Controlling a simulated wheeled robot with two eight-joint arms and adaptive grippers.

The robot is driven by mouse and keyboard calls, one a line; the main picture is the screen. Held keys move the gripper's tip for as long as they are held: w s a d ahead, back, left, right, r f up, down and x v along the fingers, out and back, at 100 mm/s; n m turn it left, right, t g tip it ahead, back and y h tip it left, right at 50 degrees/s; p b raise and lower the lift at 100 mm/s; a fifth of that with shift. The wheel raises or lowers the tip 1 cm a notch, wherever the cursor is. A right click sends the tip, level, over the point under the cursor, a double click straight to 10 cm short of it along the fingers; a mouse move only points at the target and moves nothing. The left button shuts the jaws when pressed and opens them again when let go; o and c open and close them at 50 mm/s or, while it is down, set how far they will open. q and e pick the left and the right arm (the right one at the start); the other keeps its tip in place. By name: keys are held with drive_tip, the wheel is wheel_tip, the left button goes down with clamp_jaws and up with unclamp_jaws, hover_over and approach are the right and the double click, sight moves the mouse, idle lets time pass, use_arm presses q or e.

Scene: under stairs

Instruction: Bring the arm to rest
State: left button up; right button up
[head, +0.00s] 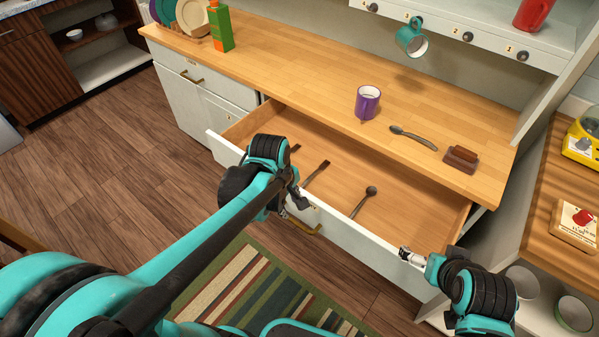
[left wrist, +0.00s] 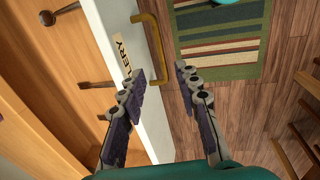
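My left gripper (head: 299,196) is above the front edge of the open drawer (head: 335,224). In the left wrist view its two dark-padded fingers (left wrist: 160,76) are spread with nothing held between them. One finger overlaps the labelled drawer front (left wrist: 152,128) and the other shows against the floor; I cannot tell whether either touches the drawer. My right gripper (head: 408,256) is at the right end of the drawer front, at lower right in the head view. Its fingers are small and partly hidden, so their opening is unclear.
The drawer holds a dark spoon (head: 364,201) and other utensils. On the counter (head: 300,85) stand a purple mug (head: 367,102), a spoon (head: 413,137) and a brown block (head: 460,158). A teal mug (head: 411,38) hangs under the shelf. A striped rug (head: 262,297) lies below the drawer.

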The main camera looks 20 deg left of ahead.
use_arm(q)
drive_tip(key=s+r+m+t, duration=0.5)
drive_tip(key=s+m, duration=0.2)
drive_tip(key=m, duration=0.7)
drive_tip(key=shift+r+y, duration=0.3)
drive_tip(key=shift+y, duration=0.1)
